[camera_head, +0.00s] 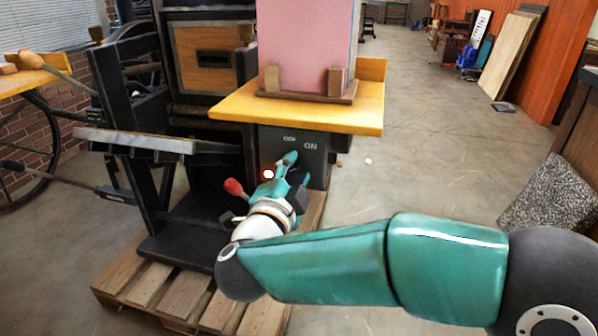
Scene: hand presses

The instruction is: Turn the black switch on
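A dark switch panel (310,157) with white OFF and ON labels is on the press body under the wooden shelf. OFF is on the left and ON on the right. My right gripper (290,162) is at the front of this panel, with its teal fingers just below the labels. The black switch itself is hidden behind the gripper, so its position does not show. I cannot tell whether the fingers touch it or how far they are apart. My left gripper is out of view.
A yellow wooden shelf (228,107) holding a pink paper stack (305,50) juts out above the gripper. A red knob (233,187) is left of my wrist. The black press stands on a wooden pallet (190,300). Open concrete floor lies to the right.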

